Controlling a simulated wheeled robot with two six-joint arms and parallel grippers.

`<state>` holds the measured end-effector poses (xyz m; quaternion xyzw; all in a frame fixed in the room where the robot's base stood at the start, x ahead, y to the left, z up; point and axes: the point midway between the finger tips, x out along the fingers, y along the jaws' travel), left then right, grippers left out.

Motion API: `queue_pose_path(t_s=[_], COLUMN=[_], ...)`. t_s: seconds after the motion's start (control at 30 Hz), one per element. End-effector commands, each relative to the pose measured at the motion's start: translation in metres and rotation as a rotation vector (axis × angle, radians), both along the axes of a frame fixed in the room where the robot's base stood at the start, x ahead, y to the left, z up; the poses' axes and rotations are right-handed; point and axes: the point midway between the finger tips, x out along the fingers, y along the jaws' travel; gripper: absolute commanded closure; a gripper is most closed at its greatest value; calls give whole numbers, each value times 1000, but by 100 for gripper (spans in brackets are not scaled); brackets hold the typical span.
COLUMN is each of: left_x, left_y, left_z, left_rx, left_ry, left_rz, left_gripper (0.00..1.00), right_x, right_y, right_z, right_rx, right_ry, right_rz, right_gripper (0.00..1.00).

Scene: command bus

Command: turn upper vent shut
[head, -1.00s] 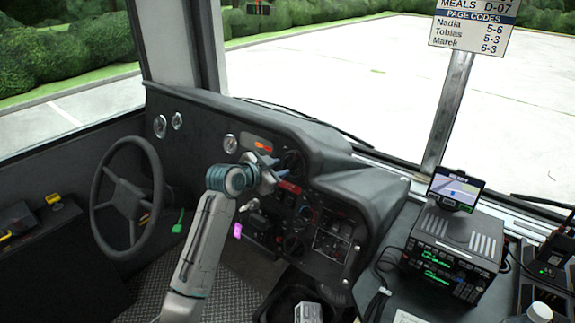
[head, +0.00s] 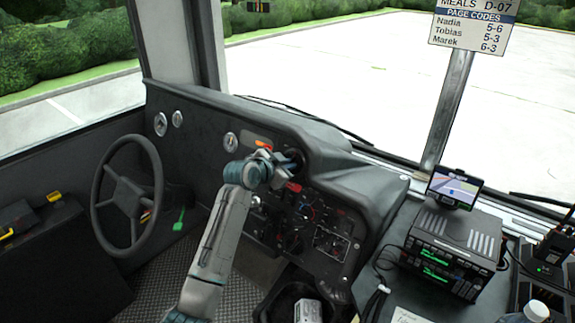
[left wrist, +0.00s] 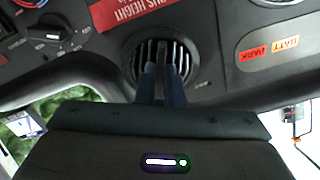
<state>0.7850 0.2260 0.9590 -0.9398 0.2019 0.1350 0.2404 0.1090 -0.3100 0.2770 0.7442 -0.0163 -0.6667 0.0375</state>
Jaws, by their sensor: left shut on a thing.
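The upper vent (head: 296,156) is a round dark vent high on the dashboard, partly hidden by my gripper in the head view. In the left wrist view the vent (left wrist: 143,47) shows a black ring with light upright slats. My left gripper (head: 287,161) reaches the vent's face from the left. In the left wrist view its blue-grey fingers (left wrist: 161,70) are close together at the middle of the slats, shut on the vent. The exact part between the fingertips is hidden. My right gripper is not in view.
A red label (left wrist: 125,11) and a black knob (left wrist: 45,35) lie beside the vent in the left wrist view. The steering wheel (head: 97,190) stands left of my arm. A radio unit with a screen (head: 455,188) stands at the right.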

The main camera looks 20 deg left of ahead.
Motion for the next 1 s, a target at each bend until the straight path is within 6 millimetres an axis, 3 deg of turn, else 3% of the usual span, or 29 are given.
queue_pose_path(t_s=[0.17,0.33,0.57,1.0], left_x=[0,0,0,0], left_y=[0,0,0,1], left_z=[0,2,3,4], left_rx=[-13,-65,-208,-572], left_ry=[6,26,80,211], left_rz=[5,24,79,222], left_gripper=[100,100,100,100], right_x=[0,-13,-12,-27], right_y=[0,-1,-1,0], right_z=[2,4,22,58], right_rx=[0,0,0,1], right_ry=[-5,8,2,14], right_rz=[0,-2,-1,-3], right_gripper=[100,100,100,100])
